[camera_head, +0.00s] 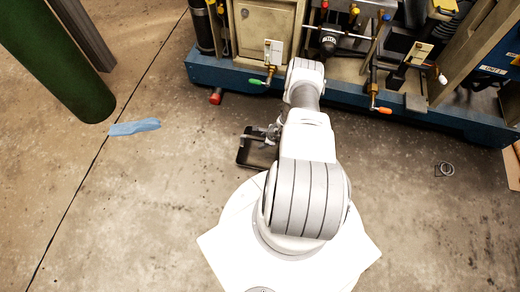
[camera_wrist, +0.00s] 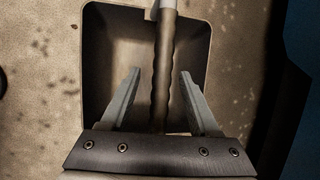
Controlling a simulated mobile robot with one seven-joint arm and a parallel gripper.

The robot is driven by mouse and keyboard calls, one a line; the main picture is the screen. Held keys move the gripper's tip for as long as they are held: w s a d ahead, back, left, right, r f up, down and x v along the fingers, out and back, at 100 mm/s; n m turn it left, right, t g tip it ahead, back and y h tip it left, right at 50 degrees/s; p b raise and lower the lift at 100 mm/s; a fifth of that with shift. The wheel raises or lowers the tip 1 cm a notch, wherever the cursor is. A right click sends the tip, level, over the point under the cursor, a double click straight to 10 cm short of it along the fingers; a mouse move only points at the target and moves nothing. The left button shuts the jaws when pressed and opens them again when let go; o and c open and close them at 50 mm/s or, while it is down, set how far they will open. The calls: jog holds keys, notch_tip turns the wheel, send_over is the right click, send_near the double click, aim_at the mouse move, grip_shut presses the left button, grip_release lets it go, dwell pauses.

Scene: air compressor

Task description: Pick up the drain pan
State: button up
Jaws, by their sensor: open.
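The drain pan (camera_head: 247,155) is a small dark, shallow tray on the concrete floor, left of my arm, in the head view. It also shows in the wrist view as a dark rounded box (camera_wrist: 114,48). A rod with a ribbed dark grip and a pale far end (camera_wrist: 163,72) crosses over the pan between my fingers; I cannot tell if it is joined to the pan. My gripper (camera_wrist: 160,78) is open over the pan, one finger on each side of the rod, with visible gaps. In the head view my gripper (camera_head: 273,133) is small and partly hidden by my arm.
The compressor's blue base (camera_head: 235,77) runs along the back, with green-handled (camera_head: 256,81) and orange-handled (camera_head: 381,110) valves sticking out. A blue object (camera_head: 134,127) lies on the floor at left, near a green cylinder (camera_head: 55,60). Floor at left front is clear.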

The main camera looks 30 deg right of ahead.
jog(key=shift+c, duration=0.4)
grip_shut()
dwell(1.1)
